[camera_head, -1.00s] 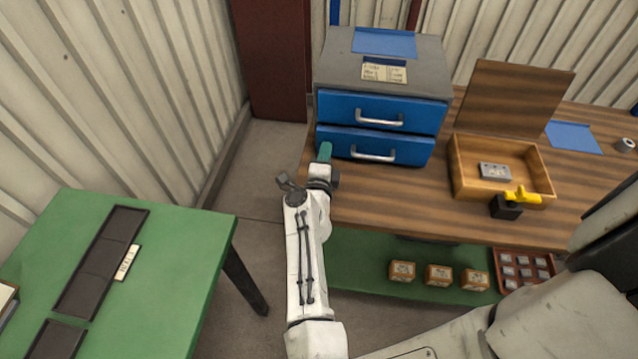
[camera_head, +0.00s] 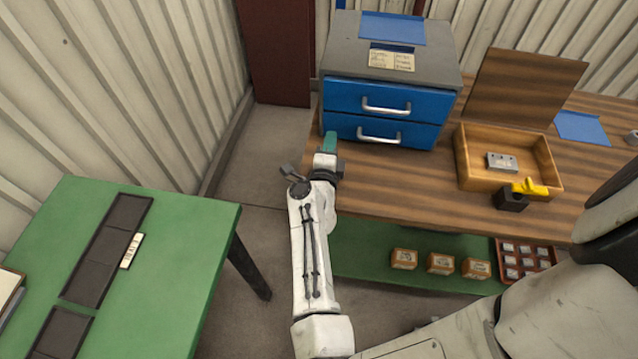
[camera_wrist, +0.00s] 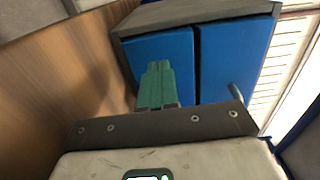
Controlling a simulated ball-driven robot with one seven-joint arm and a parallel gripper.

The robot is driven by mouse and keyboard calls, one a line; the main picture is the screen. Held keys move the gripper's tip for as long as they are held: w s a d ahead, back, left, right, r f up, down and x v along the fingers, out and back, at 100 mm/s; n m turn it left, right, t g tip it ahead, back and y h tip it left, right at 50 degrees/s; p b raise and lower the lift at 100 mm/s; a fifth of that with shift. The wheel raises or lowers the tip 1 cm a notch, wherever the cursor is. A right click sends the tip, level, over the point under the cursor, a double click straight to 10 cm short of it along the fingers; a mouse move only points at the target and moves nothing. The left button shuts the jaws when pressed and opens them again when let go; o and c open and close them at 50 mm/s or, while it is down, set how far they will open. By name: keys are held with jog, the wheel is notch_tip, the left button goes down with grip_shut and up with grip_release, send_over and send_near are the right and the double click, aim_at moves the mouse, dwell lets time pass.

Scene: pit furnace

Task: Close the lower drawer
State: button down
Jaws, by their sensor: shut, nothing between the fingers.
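A grey cabinet (camera_head: 440,65) with two blue drawers stands on the wooden bench. The lower drawer (camera_head: 352,126) has a silver handle and looks about flush with the upper drawer (camera_head: 345,96); a small remaining gap cannot be ruled out. My gripper (camera_head: 330,142) is shut and empty, its green fingertips at the left end of the lower drawer's front. In the wrist view the fingertips (camera_wrist: 158,70) overlap the lower drawer front (camera_wrist: 180,52), with the upper drawer (camera_wrist: 232,55) to its right. Contact cannot be told for certain.
An open wooden box (camera_head: 480,185) holds a grey block, with a yellow-handled black item (camera_head: 512,200) at its front edge. A green table (camera_head: 175,255) stands at left. Small boxes (camera_head: 440,262) and a red tray (camera_head: 525,262) sit on the lower shelf. Bench surface before the drawers is clear.

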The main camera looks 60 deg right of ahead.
jog(key=b+v, duration=0.2)
jog(key=v, duration=0.9)
jog(key=shift+a+f, duration=0.1)
jog(key=shift+a, duration=0.05)
jog(key=shift+a, duration=0.1)
jog(key=a+f+n+t+y, duration=0.3)
jog(key=a+n+y, duration=0.45)
jog(key=n, duration=0.25)
jog(key=a+f+n+t+y, duration=0.35)
jog(key=a+n+y, duration=0.25)
jog(key=n+y, duration=0.3)
jog(key=s+d+n+g, duration=0.2)
jog(key=s+n+g, duration=1)
jog(key=s, duration=0.2)
jog(key=shift+s, duration=0.2)
